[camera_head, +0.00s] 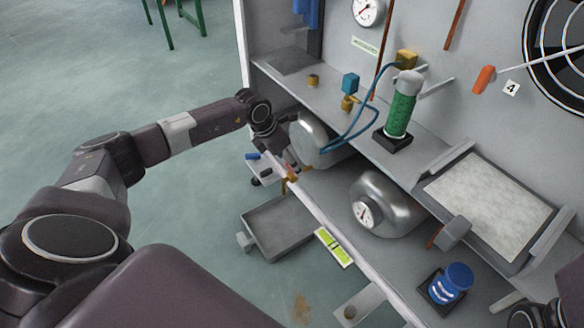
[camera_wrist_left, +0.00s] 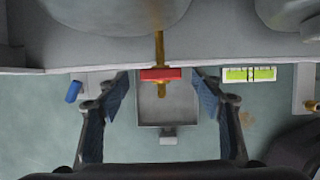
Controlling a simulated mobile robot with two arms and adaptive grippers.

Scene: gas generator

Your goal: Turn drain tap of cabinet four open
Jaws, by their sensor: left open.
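The drain tap has a red handle (camera_wrist_left: 161,74) on a brass pipe (camera_wrist_left: 159,46). The handle lies crosswise to the pipe in the left wrist view. In the head view the tap (camera_head: 291,174) shows small at the cabinet's front edge, partly covered by my gripper. My left gripper (camera_head: 284,158) is close to it. In the left wrist view my open left gripper (camera_wrist_left: 163,108) has one finger on each side of the tap, with clear gaps. No contact shows. A label "4" (camera_head: 511,88) is on the cabinet's back panel. The fingers of my right gripper do not show.
A grey tray (camera_head: 254,241) lies below the tap. A metal tank with a gauge (camera_head: 388,203) sits under the shelf. A blue hose (camera_head: 357,125), a green cylinder (camera_head: 400,112) and a blue-capped jar (camera_head: 456,279) are farther right. A spirit level (camera_head: 334,247) is on the front edge.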

